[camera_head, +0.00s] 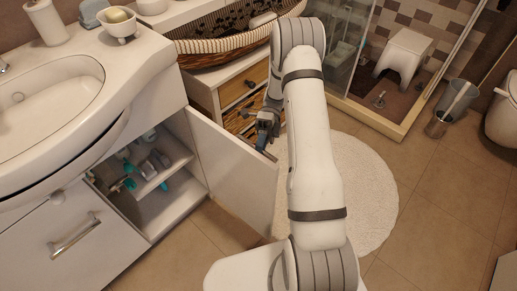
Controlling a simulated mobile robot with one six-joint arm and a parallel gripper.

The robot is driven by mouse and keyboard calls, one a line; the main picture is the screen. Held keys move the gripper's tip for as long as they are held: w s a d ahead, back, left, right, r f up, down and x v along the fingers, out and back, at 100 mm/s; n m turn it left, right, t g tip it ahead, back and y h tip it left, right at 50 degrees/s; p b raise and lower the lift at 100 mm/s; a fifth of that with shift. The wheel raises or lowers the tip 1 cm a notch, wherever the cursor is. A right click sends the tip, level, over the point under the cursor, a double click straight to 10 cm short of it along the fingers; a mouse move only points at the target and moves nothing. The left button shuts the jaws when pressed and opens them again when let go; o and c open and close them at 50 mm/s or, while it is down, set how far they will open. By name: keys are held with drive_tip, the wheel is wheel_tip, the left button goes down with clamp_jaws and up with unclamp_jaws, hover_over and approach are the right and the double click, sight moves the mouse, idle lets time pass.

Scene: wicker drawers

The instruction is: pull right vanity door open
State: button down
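The white vanity (45,245) stands at the left with the sink on top. Its right door (232,170) is swung well out from the cabinet, showing shelves with several bottles (150,165) inside. My gripper (264,140) is at the door's outer upper edge, at the end of my white arm. The fingers are small and partly hidden behind the door's edge. I cannot tell whether they are open or shut, or whether they touch the door or its handle. The door's handle is not visible.
A wicker drawer unit (238,85) with a large basket (225,40) on it stands just behind the door. A round white rug (355,190) lies on the tiled floor to the right. A glass shower (375,115) is at the back. Floor right of the rug is clear.

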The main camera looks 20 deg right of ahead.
drive_tip(key=shift+w, duration=0.25)
drive_tip(key=c, duration=1.4)
unclamp_jaws()
drive_tip(key=shift+d, duration=0.15)
drive_tip(key=shift+o, duration=0.2)
drive_tip(key=p+v, duration=0.2)
drive_tip(key=v, duration=0.6)
drive_tip(key=shift+p, duration=0.4)
drive_tip(key=shift+s, duration=0.1)
